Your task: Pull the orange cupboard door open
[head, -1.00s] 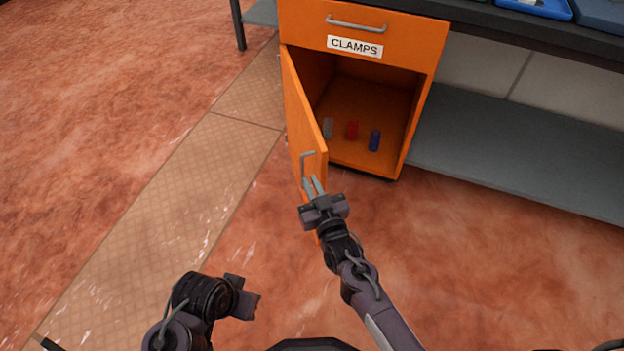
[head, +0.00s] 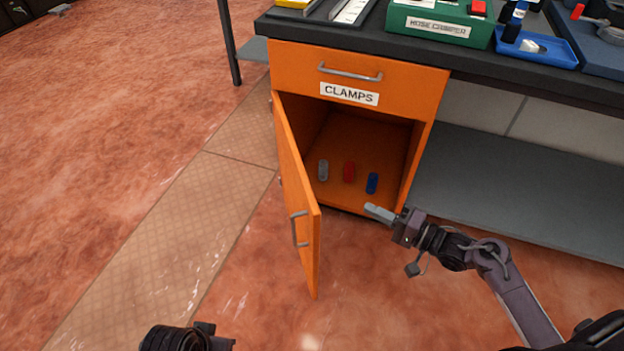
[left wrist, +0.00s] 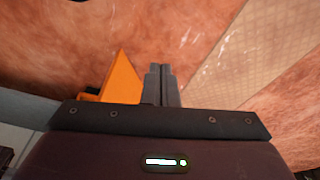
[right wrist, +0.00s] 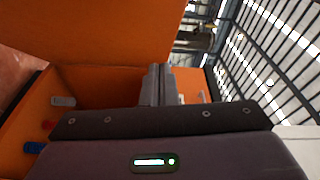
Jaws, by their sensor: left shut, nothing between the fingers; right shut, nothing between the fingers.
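The orange cupboard door (head: 298,190) stands well open, swung out from its left edge toward me. Its grey bar handle (head: 296,230) is on the outer face, with nothing holding it. My right gripper (head: 378,212) is shut and empty in front of the cupboard opening, right of the door and apart from it. In the right wrist view its closed fingers (right wrist: 157,85) show before orange panels. My left gripper is low in the head view, mostly cut off; its shut, empty fingers (left wrist: 162,85) show in the left wrist view, beside an orange corner (left wrist: 124,80).
Inside the cupboard stand a grey clamp (head: 323,170), a red clamp (head: 349,171) and a blue clamp (head: 372,183). A CLAMPS drawer (head: 355,75) is above. The workbench (head: 480,55) holds a green box and a blue tray. Floor left of the door is clear.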

